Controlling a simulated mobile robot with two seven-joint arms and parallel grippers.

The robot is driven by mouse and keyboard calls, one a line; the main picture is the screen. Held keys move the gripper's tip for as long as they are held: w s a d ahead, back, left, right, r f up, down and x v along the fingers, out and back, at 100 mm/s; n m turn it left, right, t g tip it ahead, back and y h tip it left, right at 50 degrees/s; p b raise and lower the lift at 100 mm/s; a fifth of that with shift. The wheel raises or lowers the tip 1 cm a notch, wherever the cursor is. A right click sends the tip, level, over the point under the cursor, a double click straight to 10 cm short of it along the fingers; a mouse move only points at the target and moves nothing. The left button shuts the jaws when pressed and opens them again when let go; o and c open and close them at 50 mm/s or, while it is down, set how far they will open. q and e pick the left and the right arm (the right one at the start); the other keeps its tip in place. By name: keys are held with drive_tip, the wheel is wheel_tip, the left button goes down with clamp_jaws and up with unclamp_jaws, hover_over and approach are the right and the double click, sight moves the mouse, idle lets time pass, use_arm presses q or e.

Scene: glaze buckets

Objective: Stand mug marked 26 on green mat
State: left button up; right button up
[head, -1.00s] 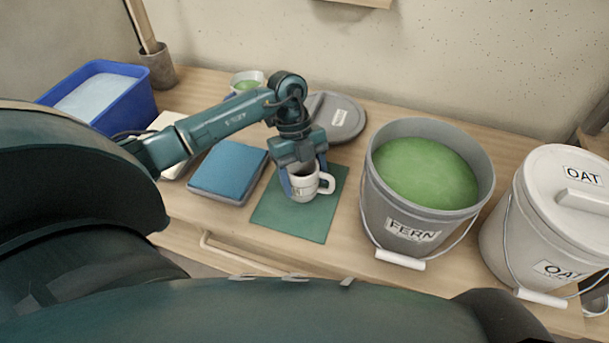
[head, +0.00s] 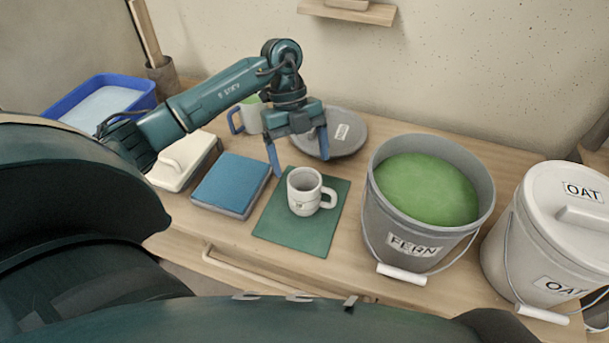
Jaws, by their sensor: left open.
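A white mug (head: 303,197) stands upright on the green mat (head: 290,232), its handle toward the right. A small dark mark shows low on its front, too small to read. My left gripper (head: 298,158) is open and empty, above and behind the mug, apart from it, with its blue fingers spread wide. My right gripper is not in view.
The FERN bucket (head: 378,222) of green glaze stands right of the mat, and the lidded OAT bucket (head: 508,240) further right. A blue pad (head: 230,184), a white lidded box (head: 183,160), a blue tub (head: 62,100), a grey lid (head: 345,140) and another mug (head: 250,120) are around.

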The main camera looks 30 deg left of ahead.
use_arm(q)
drive_tip(key=shift+v, duration=1.75)
